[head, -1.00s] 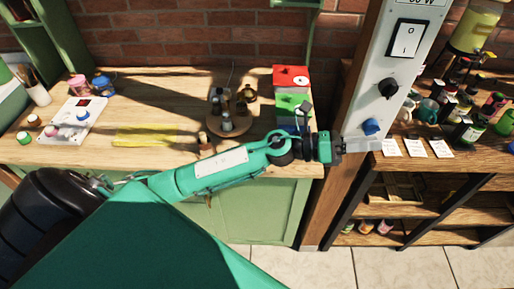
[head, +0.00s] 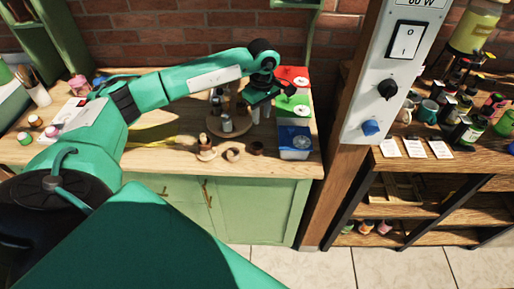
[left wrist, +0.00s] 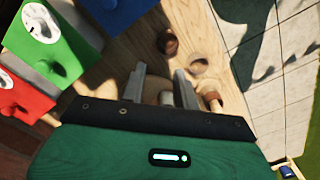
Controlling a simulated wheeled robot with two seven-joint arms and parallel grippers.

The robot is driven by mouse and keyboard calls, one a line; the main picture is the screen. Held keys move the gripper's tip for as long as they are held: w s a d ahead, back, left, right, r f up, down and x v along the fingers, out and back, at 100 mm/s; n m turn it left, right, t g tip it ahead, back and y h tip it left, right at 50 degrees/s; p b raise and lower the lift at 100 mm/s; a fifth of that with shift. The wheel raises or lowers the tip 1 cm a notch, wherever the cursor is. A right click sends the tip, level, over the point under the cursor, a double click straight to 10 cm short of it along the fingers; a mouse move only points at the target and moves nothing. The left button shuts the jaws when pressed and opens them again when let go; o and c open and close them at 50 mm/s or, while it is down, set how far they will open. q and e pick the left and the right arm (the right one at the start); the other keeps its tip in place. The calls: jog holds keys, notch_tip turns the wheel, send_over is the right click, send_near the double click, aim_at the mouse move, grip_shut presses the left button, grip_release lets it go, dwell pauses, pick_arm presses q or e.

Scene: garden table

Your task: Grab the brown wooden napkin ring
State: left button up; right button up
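A dark brown wooden ring (head: 256,148) lies on the wooden bench top near its front edge, left of the blue box. It also shows beyond the fingers in the left wrist view (left wrist: 168,42). A lighter tan ring (head: 233,154) lies just left of it, also visible in the left wrist view (left wrist: 198,66). My left gripper (head: 261,111) points down above the bench, behind the dark ring. In the left wrist view its two fingers (left wrist: 162,85) are apart, with neither ring between them. The right gripper is out of view.
Red (head: 294,76), green (head: 292,104) and blue (head: 295,147) boxes stand at the bench's right end. A round wooden tray (head: 213,128) with bottles stands behind the rings. A small wooden item (head: 205,148) is left of them. A post (head: 345,160) rises at right.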

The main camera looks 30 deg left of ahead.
pick_arm(q)
notch_tip(320, 180, down, 8)
jog(key=shift+r+p, duration=0.2)
jog(key=shift+p, duration=0.7)
jog(key=shift+f, duration=0.2)
notch_tip(320, 180, down, 5)
jog(key=p, duration=0.2)
jog(key=shift+w+r+p, duration=0.15)
jog(key=shift+r+p, duration=0.05)
jog(key=shift+p, duration=0.15)
grip_shut()
